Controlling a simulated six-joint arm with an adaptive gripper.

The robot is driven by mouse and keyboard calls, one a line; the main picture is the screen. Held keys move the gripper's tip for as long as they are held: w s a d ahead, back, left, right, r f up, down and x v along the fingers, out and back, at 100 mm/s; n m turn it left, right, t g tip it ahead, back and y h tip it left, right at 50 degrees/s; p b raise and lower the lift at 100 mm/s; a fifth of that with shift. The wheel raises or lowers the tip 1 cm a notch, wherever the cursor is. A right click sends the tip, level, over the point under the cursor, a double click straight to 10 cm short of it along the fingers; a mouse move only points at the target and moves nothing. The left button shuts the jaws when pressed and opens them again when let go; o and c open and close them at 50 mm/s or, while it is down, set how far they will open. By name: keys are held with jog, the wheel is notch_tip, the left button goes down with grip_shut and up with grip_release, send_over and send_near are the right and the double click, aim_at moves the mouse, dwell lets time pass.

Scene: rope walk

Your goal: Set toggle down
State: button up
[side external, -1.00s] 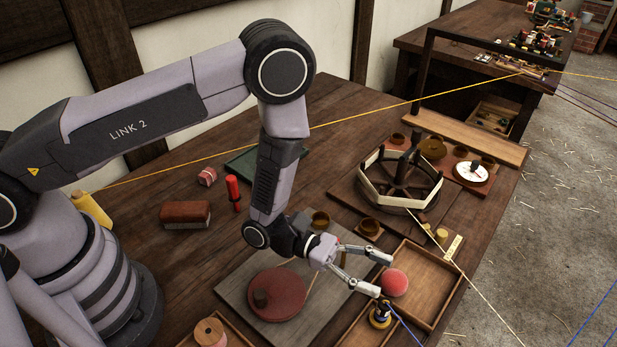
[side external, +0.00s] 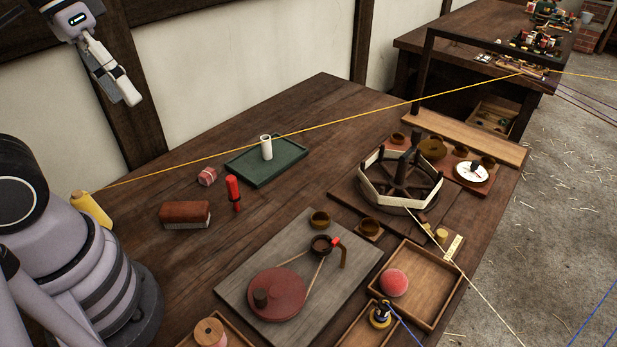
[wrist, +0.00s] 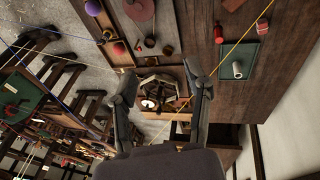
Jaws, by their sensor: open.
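My gripper (side external: 122,88) is raised at the upper left, high above the table and away from everything on it. In the wrist view its two fingers (wrist: 160,78) are spread apart with nothing between them. No thing is clearly marked as the toggle. A small dark brown wooden piece (side external: 423,217) lies by the hexagonal reel (side external: 372,196), where a cream cord begins. A red-tipped bent lever (side external: 341,253) stands on the grey board (side external: 240,287) beside a dark ring. A white cylinder (side external: 266,147) stands on the green tray (side external: 290,168); it also shows in the wrist view (wrist: 238,70).
A yellow line (side external: 350,119) crosses above the table. A red ball (side external: 394,283) sits in a wooden tray (side external: 440,310).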

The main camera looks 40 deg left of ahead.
jog(key=a+t+y, duration=0.1)
jog(key=a+r+t, duration=0.1)
jog(key=a, duration=0.1)
jog(key=s+a+r+t+y, duration=0.1)
jog(key=a, duration=0.1)
jog(key=shift+a+r+y, duration=0.15)
jog(key=shift+y, duration=0.15)
